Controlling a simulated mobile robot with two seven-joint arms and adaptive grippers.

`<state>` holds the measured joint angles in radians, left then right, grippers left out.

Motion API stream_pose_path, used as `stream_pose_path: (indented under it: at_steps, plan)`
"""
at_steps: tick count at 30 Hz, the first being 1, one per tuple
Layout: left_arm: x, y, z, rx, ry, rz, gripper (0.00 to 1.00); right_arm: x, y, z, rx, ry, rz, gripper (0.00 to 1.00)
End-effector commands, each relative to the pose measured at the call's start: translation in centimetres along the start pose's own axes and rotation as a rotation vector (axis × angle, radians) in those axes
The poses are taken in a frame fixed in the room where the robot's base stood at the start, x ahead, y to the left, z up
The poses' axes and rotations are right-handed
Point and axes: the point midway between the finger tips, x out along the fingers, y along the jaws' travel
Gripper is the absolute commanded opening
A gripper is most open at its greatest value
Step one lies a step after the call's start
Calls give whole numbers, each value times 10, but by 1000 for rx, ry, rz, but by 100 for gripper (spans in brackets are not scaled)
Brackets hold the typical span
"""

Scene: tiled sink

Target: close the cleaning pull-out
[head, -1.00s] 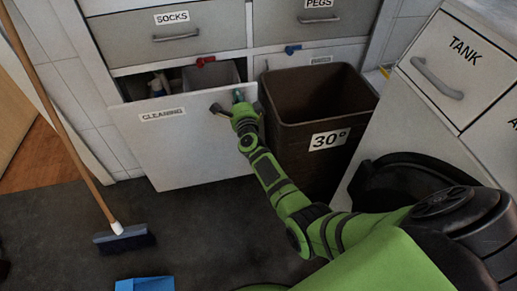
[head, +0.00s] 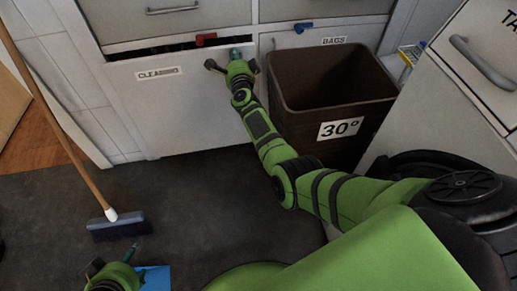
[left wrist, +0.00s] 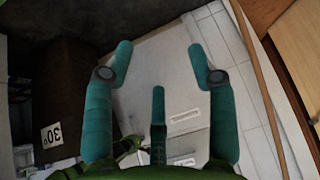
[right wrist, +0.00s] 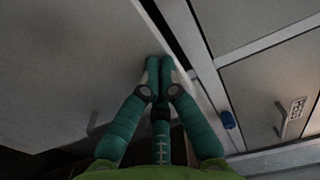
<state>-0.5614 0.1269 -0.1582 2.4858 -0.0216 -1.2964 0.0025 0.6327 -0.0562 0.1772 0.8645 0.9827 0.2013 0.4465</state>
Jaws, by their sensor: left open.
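The cleaning pull-out (head: 185,115) is a white front panel labelled CLEANING, below the grey drawers. A narrow dark gap shows along its top edge, so it stands slightly out. My right gripper (head: 234,54) is at the panel's upper right corner. In the right wrist view its teal fingers (right wrist: 159,68) are together, with the tips against the panel near its top edge. Nothing is visible between them. My left gripper (head: 122,258) is low at the left of the head view, away from the panel. In the left wrist view its fingers (left wrist: 160,62) are spread and empty.
A brown bin (head: 325,115) marked 30° stands right beside the pull-out. A broom (head: 118,226) leans at the left, and a blue dustpan (head: 156,278) lies on the floor near my left gripper. Red (head: 206,39) and blue (head: 302,27) clips sit above the panels.

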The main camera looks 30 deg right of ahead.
Motion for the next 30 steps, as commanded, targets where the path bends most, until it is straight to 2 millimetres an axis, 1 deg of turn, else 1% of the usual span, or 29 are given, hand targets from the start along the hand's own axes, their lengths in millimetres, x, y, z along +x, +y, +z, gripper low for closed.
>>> stream_pose_path:
  at_steps: [1, 3, 6, 11, 18, 27, 30]
  plan:
    - [3, 2, -12, 6, 62, 2, 57, 3, 1, 0, 0, 0, -2, 0]
    - [3, 5, -28, 12, 139, 6, 57, 6, 1, 0, -1, 0, -1, 0]
    - [1, 8, -46, 18, 224, 10, 57, 9, 0, 1, -1, 0, -1, 0]
    - [-2, 11, -62, 24, 305, 14, 57, 12, 0, 1, -1, 0, -1, 0]
    - [-4, 12, -68, 26, 333, 16, 57, 13, -1, 0, -1, 0, -1, 0]
    - [-4, 12, -68, 26, 328, 15, 57, 12, 0, 0, -1, 0, 0, 0]
    - [-3, 11, -63, 24, 307, 14, 57, 12, 0, 1, -1, 0, 0, 0]
